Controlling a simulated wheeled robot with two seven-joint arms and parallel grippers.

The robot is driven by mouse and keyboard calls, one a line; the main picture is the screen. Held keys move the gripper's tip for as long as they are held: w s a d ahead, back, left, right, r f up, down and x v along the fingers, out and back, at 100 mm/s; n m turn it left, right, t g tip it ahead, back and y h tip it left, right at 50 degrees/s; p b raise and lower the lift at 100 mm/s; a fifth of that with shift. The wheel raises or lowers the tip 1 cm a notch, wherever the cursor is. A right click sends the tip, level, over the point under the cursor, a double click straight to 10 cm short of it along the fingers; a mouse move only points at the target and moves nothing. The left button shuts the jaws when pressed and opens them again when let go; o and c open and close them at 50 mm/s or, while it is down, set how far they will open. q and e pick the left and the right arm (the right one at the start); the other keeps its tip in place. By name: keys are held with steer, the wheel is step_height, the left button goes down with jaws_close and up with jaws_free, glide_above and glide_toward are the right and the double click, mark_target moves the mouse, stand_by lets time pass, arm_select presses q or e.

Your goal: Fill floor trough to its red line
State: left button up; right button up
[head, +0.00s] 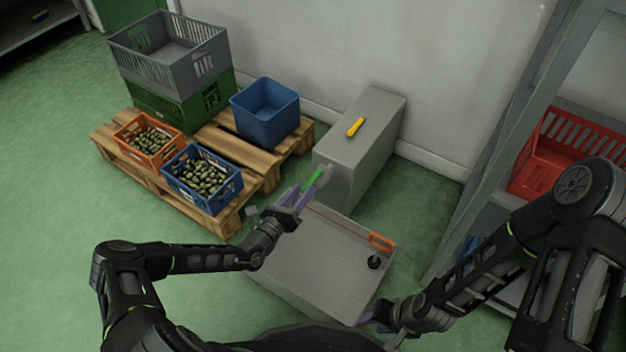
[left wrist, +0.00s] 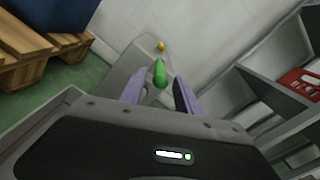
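The floor trough (head: 310,270) is a wide, low grey box in front of my base. A thin red line (head: 335,226) runs near its far edge. Whether it holds water I cannot tell. A grey block (head: 375,145) stands behind it, with a green lever (head: 318,180) at its near end. My left gripper (head: 304,192) is at the green lever. In the left wrist view the lever (left wrist: 160,73) shows between the purple fingertips, with gaps on both sides. My right gripper (head: 370,318) is low by the trough's near right corner, mostly hidden, so its opening cannot be seen.
A yellow handle (head: 355,127) lies on the block. An orange frame (head: 381,242) and black knob (head: 374,262) are at the trough's right. A wooden pallet (head: 225,222) with crates stands left. A shelf with a red crate (head: 560,150) stands right. Green floor is free at left.

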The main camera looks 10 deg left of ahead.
mark_target(311, 182)
arm_select(q)
steer(key=b+x, duration=0.2)
steer(key=x, duration=0.3)
steer(key=shift+w+d+f, duration=0.1)
steer(key=shift+w+f, duration=0.05)
steer(key=shift+w+d, duration=0.15)
steer(key=shift+w, duration=0.35)
jaws_close()
stand_by(0.9)
